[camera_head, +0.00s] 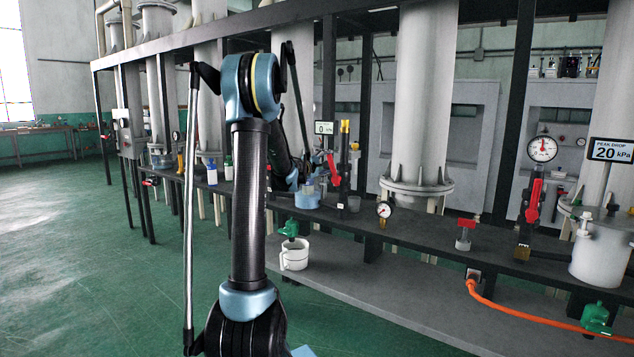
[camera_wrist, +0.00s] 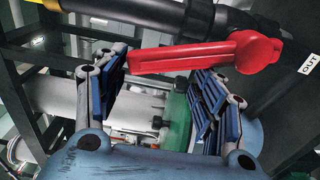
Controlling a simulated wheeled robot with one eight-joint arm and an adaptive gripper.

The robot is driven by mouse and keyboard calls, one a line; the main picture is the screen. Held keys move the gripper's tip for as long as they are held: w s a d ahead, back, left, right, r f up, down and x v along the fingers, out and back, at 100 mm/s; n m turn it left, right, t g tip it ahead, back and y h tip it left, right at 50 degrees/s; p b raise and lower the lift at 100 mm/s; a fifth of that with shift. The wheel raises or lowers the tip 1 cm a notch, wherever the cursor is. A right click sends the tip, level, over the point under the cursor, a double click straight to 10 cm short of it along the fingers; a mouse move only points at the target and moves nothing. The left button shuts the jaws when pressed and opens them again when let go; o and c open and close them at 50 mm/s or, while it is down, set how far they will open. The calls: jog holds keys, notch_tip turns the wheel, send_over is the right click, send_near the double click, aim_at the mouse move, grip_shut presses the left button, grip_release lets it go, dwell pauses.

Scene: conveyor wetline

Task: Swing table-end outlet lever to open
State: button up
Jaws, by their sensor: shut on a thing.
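The red outlet lever (camera_wrist: 205,52) crosses the upper wrist view, its rounded hub at the right beside a black pipe and an "OUT" tag (camera_wrist: 309,64). My gripper (camera_wrist: 160,66) has its blue-padded fingers on either side of the lever's arm and is shut on it. The exact contact is partly hidden. In the head view the red lever (camera_head: 334,170) hangs tilted beside a black upright pipe with a yellow top (camera_head: 345,135). My gripper is beside it there, largely hidden behind my arm.
The green floor at left is open.

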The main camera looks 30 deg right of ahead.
aim_at(332, 163)
jog(key=shift+o, duration=1.2)
jog(key=s, duration=0.1)
jog(key=s+d, duration=0.1)
jog(key=s, duration=0.1)
jog(key=shift+s+d+g, duration=0.1)
jog(key=shift+s+g, duration=0.1)
jog(key=shift+g, duration=0.2)
jog(key=shift+c, duration=0.8)
jog(key=shift+m, duration=0.4)
jog(key=s+a, duration=0.3)
jog(key=shift+a+r, duration=0.3)
jog(key=shift+r, duration=0.1)
jog(key=a, duration=0.3)
jog(key=shift+w+f, duration=0.2)
jog(key=shift+w, duration=0.05)
